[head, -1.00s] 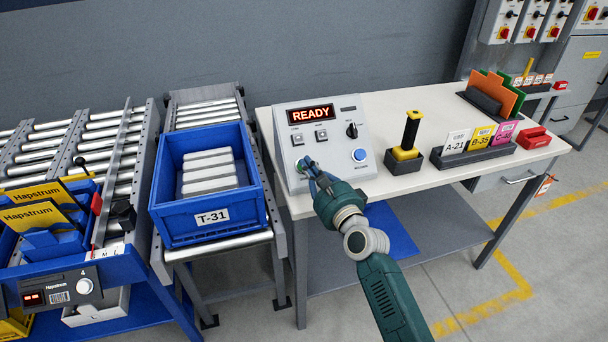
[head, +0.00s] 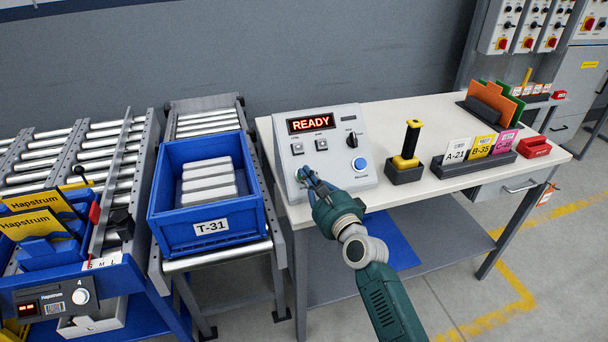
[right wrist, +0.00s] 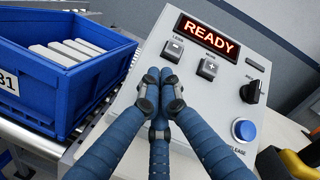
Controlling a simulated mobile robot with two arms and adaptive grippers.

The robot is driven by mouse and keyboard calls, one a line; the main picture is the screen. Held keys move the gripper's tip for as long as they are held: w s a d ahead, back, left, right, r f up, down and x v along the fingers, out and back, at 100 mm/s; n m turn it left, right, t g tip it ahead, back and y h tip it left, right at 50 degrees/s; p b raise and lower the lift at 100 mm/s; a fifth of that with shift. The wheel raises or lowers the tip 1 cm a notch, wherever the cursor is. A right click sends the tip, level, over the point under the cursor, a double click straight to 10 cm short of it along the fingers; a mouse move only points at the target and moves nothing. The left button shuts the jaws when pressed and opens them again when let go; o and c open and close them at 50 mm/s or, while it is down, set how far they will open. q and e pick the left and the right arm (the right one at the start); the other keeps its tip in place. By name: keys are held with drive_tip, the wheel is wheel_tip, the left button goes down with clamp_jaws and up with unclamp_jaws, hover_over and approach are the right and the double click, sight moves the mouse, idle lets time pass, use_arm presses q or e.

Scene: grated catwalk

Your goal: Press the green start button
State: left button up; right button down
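The grey control box (head: 341,178) stands on the left end of the white table, with a lit red READY display (head: 312,124). My right gripper (head: 306,175) is at the lower left of its sloped face. In the right wrist view the three blue fingers (right wrist: 160,76) are drawn together, with nothing seen between them. The green start button is not visible now; the fingers cover the lower-left part of the face. I cannot tell whether the fingertips touch it. A blue button (right wrist: 244,130) and a black knob (right wrist: 250,92) are on the right side. My left gripper is not in view.
A blue crate (head: 211,238) labelled T-31 holds pale bars on the roller conveyor left of the table. A yellow-and-black handled tool (head: 408,155) and a card rack (head: 474,164) stand right of the box.

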drive_tip(key=shift+f, duration=0.15)
idle(0.5)
drive_tip(key=shift+w+f+b, duration=0.2)
drive_tip(key=shift+w+b, duration=0.1)
drive_tip(key=shift+b, duration=0.1)
drive_tip(key=shift+w+a+f+b, duration=0.25)
drive_tip(key=shift+w+f+b, duration=0.3)
drive_tip(key=shift+b, duration=0.35)
idle(0.7)
drive_tip(key=shift+s, duration=0.1)
idle(0.3)
drive_tip(key=shift+s+d+r+p, duration=0.2)
drive_tip(key=shift+s+r+p, duration=0.45)
drive_tip(key=shift+p, duration=0.55)
drive_tip(key=shift+s+r, duration=0.1)
drive_tip(key=shift+r, duration=0.05)
